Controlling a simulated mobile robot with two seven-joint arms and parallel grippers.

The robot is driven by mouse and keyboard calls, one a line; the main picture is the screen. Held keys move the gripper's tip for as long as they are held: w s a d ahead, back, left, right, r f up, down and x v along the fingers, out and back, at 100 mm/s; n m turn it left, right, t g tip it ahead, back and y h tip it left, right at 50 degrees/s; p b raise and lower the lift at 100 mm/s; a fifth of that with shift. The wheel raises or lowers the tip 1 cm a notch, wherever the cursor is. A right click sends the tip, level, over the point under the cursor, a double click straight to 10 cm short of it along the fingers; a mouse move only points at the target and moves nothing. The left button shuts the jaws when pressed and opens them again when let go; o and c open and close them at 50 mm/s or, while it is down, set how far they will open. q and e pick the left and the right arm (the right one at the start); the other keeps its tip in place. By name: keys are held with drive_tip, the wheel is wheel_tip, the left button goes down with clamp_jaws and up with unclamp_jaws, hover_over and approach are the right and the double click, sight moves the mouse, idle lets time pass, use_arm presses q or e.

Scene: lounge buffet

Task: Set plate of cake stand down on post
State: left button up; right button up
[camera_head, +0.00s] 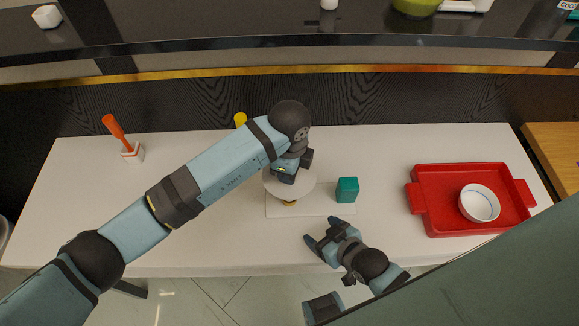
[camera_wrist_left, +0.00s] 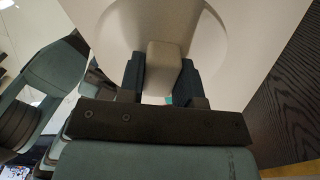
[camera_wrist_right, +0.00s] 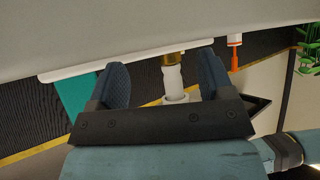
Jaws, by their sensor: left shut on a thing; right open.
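The white round plate (camera_head: 304,189) of the cake stand is held level over the white mat in the head view. My left gripper (camera_head: 287,172) is above it, shut on its beige knob (camera_wrist_left: 165,66); the plate's face (camera_wrist_left: 200,25) shows around the knob in the left wrist view. The post shows only as a gold bit (camera_head: 289,203) under the plate's near edge. In the right wrist view, upside down, the post (camera_wrist_right: 172,78) is pale with a gold foot. I cannot tell whether plate and post touch. My right gripper (camera_head: 322,236) is open and empty, nearer the table's front.
The white mat (camera_head: 325,206) also holds a teal box (camera_head: 347,190) right of the plate. A red tray (camera_head: 440,222) with a white bowl (camera_head: 479,203) stands at the right. A holder with an orange utensil (camera_head: 117,132) is far left. A yellow item (camera_head: 240,119) stands behind my left arm.

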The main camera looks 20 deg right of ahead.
use_arm(q)
drive_tip(key=shift+f+b, duration=0.3)
drive_tip(key=shift+f, duration=0.2)
use_arm(e)
drive_tip(key=shift+f, duration=0.15)
use_arm(q)
drive_tip(key=o, duration=1.1)
drive_tip(key=shift+c, duration=0.2)
drive_tip(key=shift+r, duration=0.1)
